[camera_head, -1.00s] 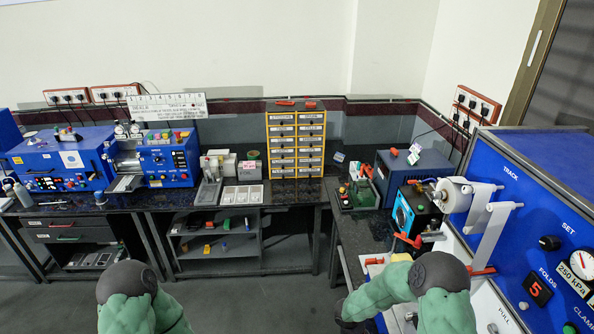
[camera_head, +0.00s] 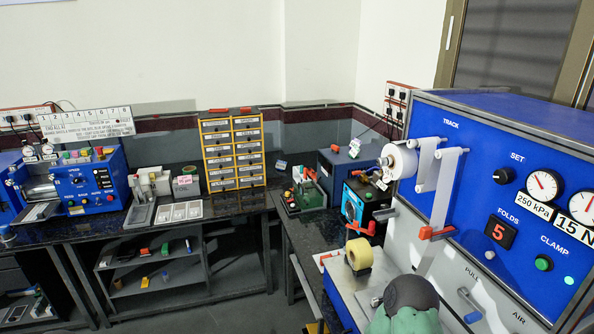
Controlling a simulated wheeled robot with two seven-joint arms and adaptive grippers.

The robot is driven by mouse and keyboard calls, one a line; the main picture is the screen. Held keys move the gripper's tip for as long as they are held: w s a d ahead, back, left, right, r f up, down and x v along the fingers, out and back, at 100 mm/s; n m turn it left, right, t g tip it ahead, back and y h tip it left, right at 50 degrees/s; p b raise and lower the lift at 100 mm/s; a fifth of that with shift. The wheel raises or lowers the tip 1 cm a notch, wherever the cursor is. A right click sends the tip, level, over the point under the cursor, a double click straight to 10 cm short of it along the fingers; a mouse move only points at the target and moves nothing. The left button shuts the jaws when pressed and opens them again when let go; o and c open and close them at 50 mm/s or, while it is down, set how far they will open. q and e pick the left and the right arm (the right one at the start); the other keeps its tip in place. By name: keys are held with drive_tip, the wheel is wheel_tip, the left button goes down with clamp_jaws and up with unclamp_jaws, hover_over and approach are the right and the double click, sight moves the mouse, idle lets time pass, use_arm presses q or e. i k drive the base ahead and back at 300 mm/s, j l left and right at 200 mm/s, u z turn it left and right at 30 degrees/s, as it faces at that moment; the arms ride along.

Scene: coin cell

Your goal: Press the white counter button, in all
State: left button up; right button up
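The white counter button (camera_head: 490,256) is a small pale round knob on the blue panel (camera_head: 470,205), just below the red "5" of the FOLDS display (camera_head: 500,232). Nothing touches it. Part of my green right arm with its dark cap (camera_head: 411,294) shows at the bottom, below and left of the button. Its gripper is not visible. My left arm and gripper are out of view.
The panel also carries a green CLAMP button (camera_head: 544,263), a black SET knob (camera_head: 504,176) and gauges. A white roll (camera_head: 399,161) and strip stand out at its left. A yellow tape roll (camera_head: 359,254) sits on the counter before it.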

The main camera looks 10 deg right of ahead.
sight(489, 255)
drive_tip(key=j+z, duration=0.15)
drive_tip(key=j, duration=0.5)
drive_tip(key=z, duration=1.7)
